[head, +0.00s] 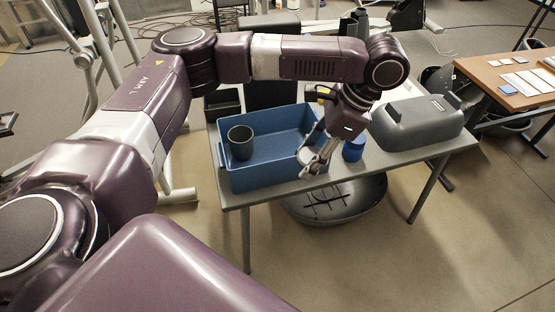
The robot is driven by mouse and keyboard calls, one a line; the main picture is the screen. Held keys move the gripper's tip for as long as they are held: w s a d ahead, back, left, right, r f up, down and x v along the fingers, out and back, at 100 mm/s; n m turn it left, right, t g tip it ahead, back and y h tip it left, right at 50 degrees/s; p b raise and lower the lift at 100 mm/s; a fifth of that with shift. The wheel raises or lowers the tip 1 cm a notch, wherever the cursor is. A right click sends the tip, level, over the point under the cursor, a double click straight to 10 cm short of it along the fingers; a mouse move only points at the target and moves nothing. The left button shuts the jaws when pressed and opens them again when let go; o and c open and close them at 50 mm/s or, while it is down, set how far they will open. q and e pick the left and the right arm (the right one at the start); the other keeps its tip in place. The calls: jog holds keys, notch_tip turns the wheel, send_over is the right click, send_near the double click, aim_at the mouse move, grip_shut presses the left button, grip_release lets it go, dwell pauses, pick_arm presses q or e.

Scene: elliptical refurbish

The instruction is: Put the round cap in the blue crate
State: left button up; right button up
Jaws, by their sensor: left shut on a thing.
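The blue crate (270,180) stands on the left part of a grey table. My left gripper (314,168) points down at the crate's right end. It is shut on a pale, round, flat thing (311,156), which looks like the round cap. The fingers partly cover the cap. I cannot tell whether the cap is over the crate's inside or just outside its right wall. My right gripper is not in view.
A dark cup (240,143) stands inside the crate at the left. A blue cylinder (353,149) stands right of my gripper, close to it. A grey domed case (418,123) fills the table's right part. The crate's middle floor looks clear.

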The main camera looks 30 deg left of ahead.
pick_arm(q)
jog(key=w+a+f+m+t+b, duration=0.2)
jog(key=w+a+m+t, duration=0.2)
jog(key=w+a+m, duration=0.6)
jog(key=m+t+h+b, duration=0.3)
jog(key=m, duration=0.8)
send_over(277, 157)
jog(key=s+d, duration=0.3)
jog(key=s, duration=0.1)
jog(key=f, duration=0.8)
jog(key=f+p, duration=0.1)
jog(key=f, duration=1.2)
jog(key=shift+w+a+f, duration=0.2)
jog(key=shift+a, duration=0.1)
jog(key=shift+f, duration=0.1)
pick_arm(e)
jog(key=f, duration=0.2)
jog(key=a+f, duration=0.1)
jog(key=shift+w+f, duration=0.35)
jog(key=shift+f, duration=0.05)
pick_arm(q)
jog(key=shift+f, duration=0.55)
jog(key=o, duration=1.7)
jog(key=shift+o, duration=0.2)
jog(key=shift+r, duration=0.1)
